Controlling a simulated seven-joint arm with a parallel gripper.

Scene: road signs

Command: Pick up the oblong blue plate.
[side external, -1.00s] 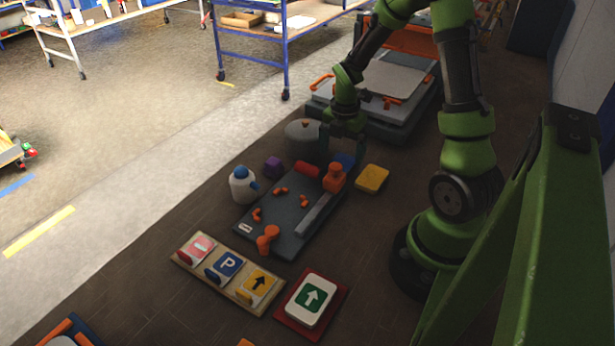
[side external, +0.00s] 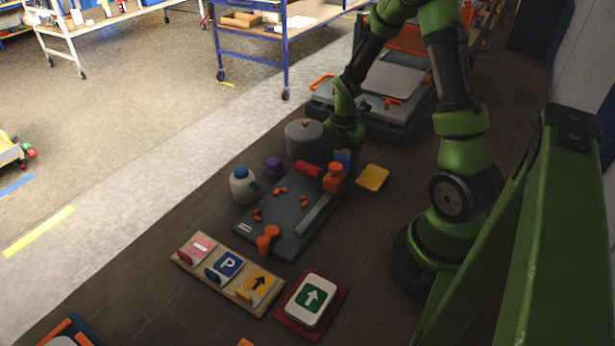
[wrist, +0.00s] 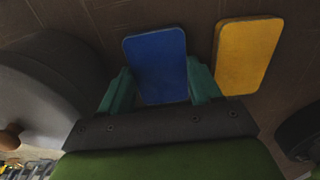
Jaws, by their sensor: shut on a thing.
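The oblong blue plate (wrist: 157,62) is between the two green fingers of my gripper (wrist: 158,88) in the wrist view. My gripper is shut on it across its width. In the side external view the blue plate (side external: 343,158) shows only as a small patch, mostly hidden behind my gripper (side external: 347,150) and an orange knob. I cannot tell for certain whether the plate is clear of the floor.
A yellow plate (wrist: 248,56) lies right of the blue one. A grey round pot (side external: 304,141) stands close on the left. A dark board (side external: 287,212) with orange parts (side external: 333,177) lies in front. A sign rack (side external: 228,268) and a green arrow sign (side external: 311,299) lie nearer.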

